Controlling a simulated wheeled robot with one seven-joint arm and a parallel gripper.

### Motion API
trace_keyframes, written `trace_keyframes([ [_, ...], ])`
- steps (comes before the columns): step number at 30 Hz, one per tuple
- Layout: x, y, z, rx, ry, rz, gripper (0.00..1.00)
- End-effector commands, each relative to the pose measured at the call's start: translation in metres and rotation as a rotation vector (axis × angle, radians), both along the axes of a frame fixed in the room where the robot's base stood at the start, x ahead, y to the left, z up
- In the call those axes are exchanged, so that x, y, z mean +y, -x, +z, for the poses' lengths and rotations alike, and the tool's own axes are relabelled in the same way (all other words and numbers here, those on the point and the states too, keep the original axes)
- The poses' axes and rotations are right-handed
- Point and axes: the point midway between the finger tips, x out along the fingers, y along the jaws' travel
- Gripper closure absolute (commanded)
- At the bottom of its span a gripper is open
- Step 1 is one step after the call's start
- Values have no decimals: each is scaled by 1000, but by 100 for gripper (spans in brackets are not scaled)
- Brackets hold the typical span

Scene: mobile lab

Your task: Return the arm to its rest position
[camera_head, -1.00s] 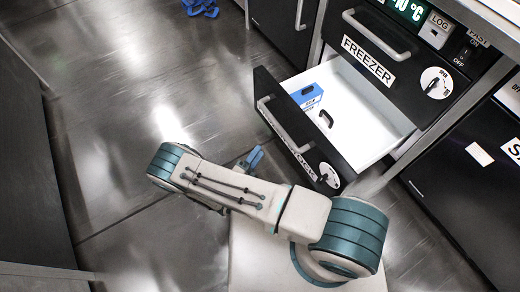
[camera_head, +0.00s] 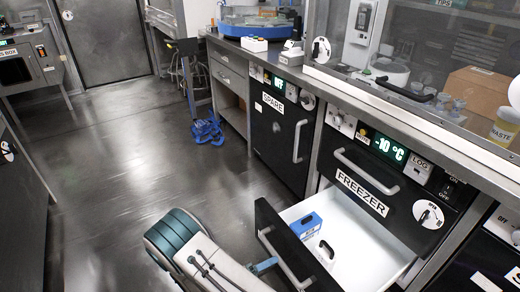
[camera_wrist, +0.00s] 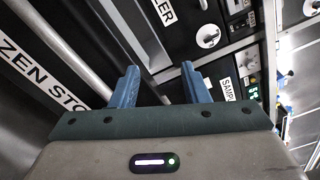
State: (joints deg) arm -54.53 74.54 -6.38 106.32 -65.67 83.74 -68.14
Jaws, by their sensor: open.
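My arm (camera_head: 205,262), pale with teal joint bands, is bent low at the bottom of the head view, in front of the open freezer drawer. My gripper (camera_wrist: 160,80) shows in the wrist view with its two blue fingers apart and nothing between them. In the head view a small blue part of it (camera_head: 264,266) shows beside the drawer front; the rest is hidden or out of frame. In the wrist view the gripper is near the drawer front (camera_wrist: 50,75), with its handle bar to the left of the fingers.
The white-lined freezer drawer (camera_head: 372,262) is pulled out, with a blue-and-white box (camera_head: 306,226) and a dark-handled thing inside. The freezer (camera_head: 385,185) and a shut spare unit (camera_head: 278,140) stand under the counter. Blue coiled stuff (camera_head: 207,131) lies on the floor. The floor at left is clear.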

Motion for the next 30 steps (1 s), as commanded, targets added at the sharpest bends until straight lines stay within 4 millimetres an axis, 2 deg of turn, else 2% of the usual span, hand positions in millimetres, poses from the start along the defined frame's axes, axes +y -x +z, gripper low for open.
trace_keyframes([
  [1, -5, -2, 30, -40, -59, -58, 59],
  [9, -35, 1, 127, -268, -341, -355, 59],
  [17, -63, 13, 215, -518, -576, -649, 59],
  [30, -99, 49, 353, -997, -906, -1154, 59],
])
